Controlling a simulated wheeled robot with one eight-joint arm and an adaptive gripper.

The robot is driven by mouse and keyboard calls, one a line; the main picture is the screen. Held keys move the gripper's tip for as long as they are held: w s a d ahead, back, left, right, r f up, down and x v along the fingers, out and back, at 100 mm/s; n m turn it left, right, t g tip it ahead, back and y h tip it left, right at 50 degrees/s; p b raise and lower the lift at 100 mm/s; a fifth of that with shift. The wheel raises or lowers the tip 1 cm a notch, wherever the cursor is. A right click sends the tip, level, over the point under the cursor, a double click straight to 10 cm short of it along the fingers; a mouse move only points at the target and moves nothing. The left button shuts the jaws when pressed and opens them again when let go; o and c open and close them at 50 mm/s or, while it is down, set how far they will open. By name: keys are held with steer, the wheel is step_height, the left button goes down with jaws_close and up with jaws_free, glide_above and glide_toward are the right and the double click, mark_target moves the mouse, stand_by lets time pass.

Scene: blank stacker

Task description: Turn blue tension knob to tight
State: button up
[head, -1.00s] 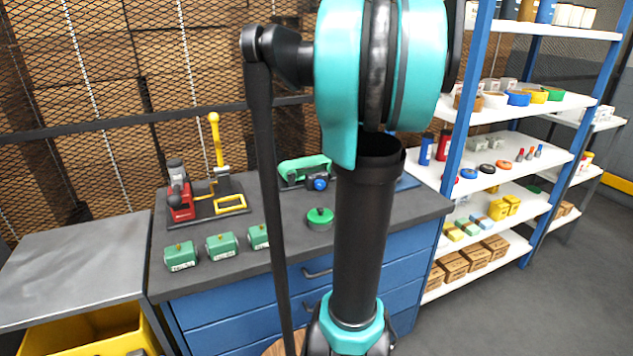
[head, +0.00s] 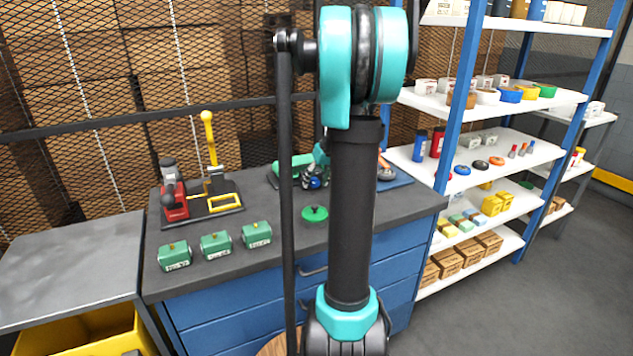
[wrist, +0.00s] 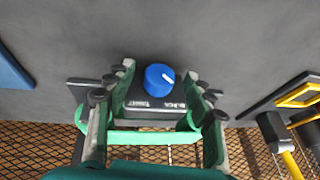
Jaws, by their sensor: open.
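The blue tension knob (wrist: 159,76) sits on a small dark block (wrist: 140,98) with a green strap (wrist: 150,138) in the wrist view. Its white mark points to the right and slightly down. Two small white labels on the block appear upside down; the left one seems to read TIGHT, the right one seems to read SLACK. My gripper (wrist: 161,77) is open, with its fingers on either side of the knob and a visible gap on both sides. In the head view the knob (head: 315,183) shows just below my gripper, partly covered.
Green labelled boxes (head: 216,245) and a round green piece (head: 314,215) lie on the dark bench top (head: 240,268). A red tool (head: 173,195) and a yellow-handled clamp (head: 209,150) stand to the left. Shelving (head: 490,145) is at right.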

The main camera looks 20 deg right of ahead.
steer(key=shift+w+f, duration=0.1)
steer(key=shift+f, duration=0.1)
steer(key=c, duration=1.2)
steer(key=shift+o, duration=0.2)
steer(key=shift+d+y, duration=0.15)
steer(key=shift+y, duration=0.35)
steer(key=o, duration=1.2)
steer(key=shift+c, duration=0.2)
